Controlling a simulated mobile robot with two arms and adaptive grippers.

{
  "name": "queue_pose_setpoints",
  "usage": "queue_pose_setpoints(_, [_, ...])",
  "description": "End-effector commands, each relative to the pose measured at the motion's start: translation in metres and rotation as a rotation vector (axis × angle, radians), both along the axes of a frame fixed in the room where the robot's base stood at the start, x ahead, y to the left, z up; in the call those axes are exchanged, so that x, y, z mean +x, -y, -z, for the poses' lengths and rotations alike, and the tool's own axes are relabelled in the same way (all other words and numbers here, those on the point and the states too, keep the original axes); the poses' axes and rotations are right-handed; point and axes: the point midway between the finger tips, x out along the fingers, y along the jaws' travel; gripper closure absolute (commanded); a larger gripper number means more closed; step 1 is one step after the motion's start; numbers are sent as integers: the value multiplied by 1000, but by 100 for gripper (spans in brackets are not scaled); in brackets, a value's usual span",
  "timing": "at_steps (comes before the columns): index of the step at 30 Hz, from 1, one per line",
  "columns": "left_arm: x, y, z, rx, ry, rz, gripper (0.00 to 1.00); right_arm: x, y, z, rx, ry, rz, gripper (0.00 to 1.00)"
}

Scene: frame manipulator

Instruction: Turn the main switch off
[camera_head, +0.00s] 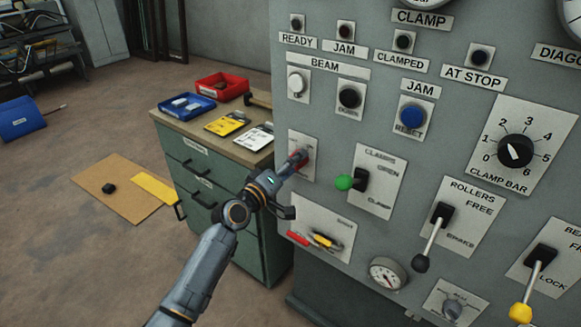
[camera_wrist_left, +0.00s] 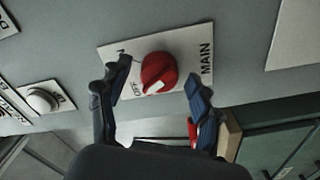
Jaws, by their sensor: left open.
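The main switch is a round red knob (camera_head: 300,157) on a pale plate at the left part of the grey panel. In the left wrist view the red knob (camera_wrist_left: 158,70) sits on its white plate (camera_wrist_left: 183,45), marked MAIN and what reads as OFF. A white mark shows on the knob's lower side; I cannot tell its exact setting. My left gripper (camera_head: 291,169) is at the knob, partly covering it. In the wrist view its open fingers (camera_wrist_left: 157,88) stand either side of the knob, with gaps; contact is not clear. My right gripper is out of view.
The panel carries a green-tipped clamp lever (camera_head: 344,182), a rollers lever (camera_head: 432,238) and a blue reset button (camera_head: 412,116) to the right. A plate with red and yellow handles (camera_head: 323,240) is below. A drawer cabinet (camera_head: 168,122) with bins stands left of the panel.

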Motion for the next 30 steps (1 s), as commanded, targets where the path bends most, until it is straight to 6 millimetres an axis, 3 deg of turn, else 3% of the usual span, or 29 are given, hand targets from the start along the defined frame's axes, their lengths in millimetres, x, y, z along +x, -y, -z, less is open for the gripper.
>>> queue_pose_setpoints(5, [-11, -8, 1, 2, -1, 0, 36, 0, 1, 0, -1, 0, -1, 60])
queue_pose_setpoints(18, [-80, -59, 1, 2, -1, -1, 36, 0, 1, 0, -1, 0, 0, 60])
queue_pose_setpoints(24, [-95, -70, 0, 1, 0, 0, 36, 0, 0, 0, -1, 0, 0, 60])
queue_pose_setpoints(30, [-97, -71, 0, 0, -1, 0, 36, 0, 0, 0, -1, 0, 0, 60])
